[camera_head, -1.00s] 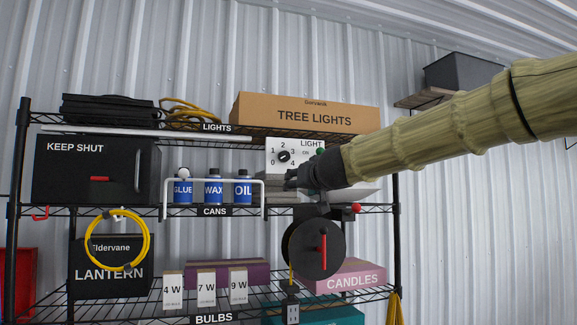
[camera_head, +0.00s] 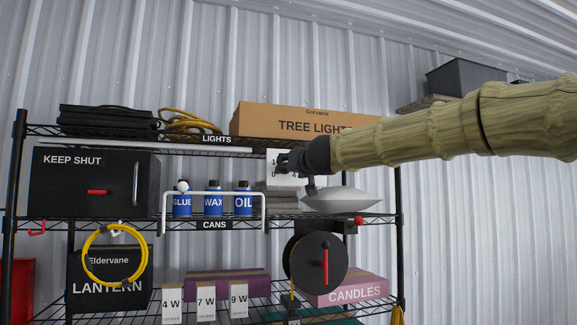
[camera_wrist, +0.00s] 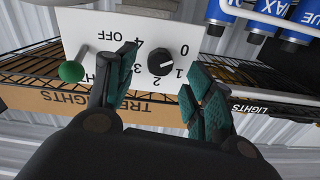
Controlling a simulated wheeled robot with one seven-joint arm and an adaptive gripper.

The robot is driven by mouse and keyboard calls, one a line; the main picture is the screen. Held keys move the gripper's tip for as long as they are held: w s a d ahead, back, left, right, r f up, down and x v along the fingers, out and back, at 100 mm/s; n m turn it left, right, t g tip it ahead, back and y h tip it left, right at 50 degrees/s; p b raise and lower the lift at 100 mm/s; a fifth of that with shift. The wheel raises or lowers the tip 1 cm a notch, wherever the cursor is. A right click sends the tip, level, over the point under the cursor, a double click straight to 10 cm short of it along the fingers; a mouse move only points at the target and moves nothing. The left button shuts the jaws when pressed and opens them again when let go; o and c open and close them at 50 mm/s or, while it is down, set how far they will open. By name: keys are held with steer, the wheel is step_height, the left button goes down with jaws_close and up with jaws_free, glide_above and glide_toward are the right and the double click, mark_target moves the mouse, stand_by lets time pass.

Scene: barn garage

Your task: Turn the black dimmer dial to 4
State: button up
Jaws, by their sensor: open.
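The black dimmer dial (camera_wrist: 164,61) is on a white panel (camera_wrist: 100,24) marked 0 to 4, which appears upside down in the wrist view. A small white mark shows on the dial; it seems to point toward 1, but I cannot be sure. My gripper (camera_wrist: 160,62) is open, with one teal-padded finger on each side of the dial. Gaps show between dial and fingers in the picture; depth is unclear. In the head view my gripper (camera_head: 284,161) covers the dial and most of the panel (camera_head: 271,157).
A green-knobbed lever (camera_wrist: 72,70) stands on the panel beside the left finger. A white dish-shaped lamp shade (camera_head: 343,200) sits below my gripper. A tree-lights box (camera_head: 262,121) is above, and blue cans (camera_head: 243,203) behind a white rail stand left.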

steer(key=shift+p+x, duration=0.5)
steer(key=shift+x, duration=1.2)
steer(key=c, duration=1)
